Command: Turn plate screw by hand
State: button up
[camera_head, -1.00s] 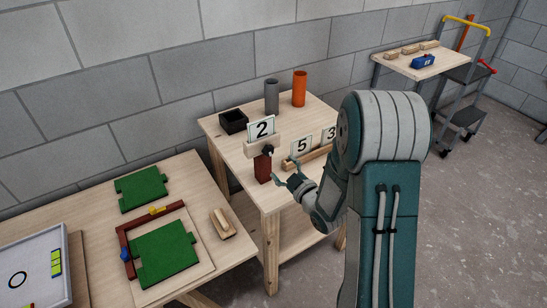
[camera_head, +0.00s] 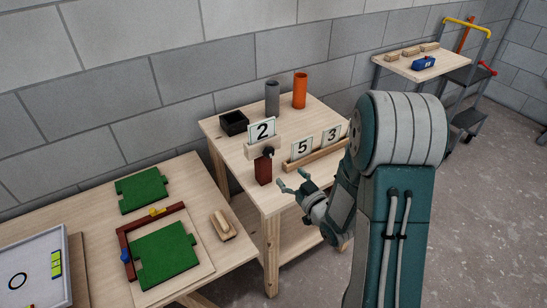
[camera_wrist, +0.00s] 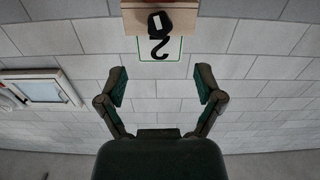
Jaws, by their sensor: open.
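The white plate with the number 2 (camera_head: 262,130) stands upright in a light wooden block on the small table. A black knob, the plate screw (camera_head: 269,152), sits on the front of that block, above a dark red post (camera_head: 263,171). My gripper (camera_head: 294,181) is open and empty, in front of and right of the post, apart from the knob. In the wrist view my open gripper (camera_wrist: 161,84) points toward the wall. There the knob (camera_wrist: 160,22) and the upside-down plate 2 (camera_wrist: 172,48) show at the top, beyond the fingertips.
Plates 5 (camera_head: 302,147) and 3 (camera_head: 332,135) stand in a wooden rail (camera_head: 318,157) right of the post. A black box (camera_head: 233,122), a grey tube (camera_head: 272,97) and an orange tube (camera_head: 300,90) stand behind. A bench with green plates (camera_head: 167,252) is at left.

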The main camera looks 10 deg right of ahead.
aim_at(270, 154)
jog(key=w+a+m, duration=0.1)
jog(key=w+m, duration=0.1)
jog(key=w, duration=0.1)
jog(key=w+a+m, duration=0.1)
jog(key=w+m, duration=0.2)
jog(key=w, duration=0.1)
jog(key=w+a+m, duration=0.1)
jog(key=w+m, duration=0.2)
jog(key=w, duration=0.1)
jog(key=shift+a, duration=0.25)
jog(key=c, duration=1.2)
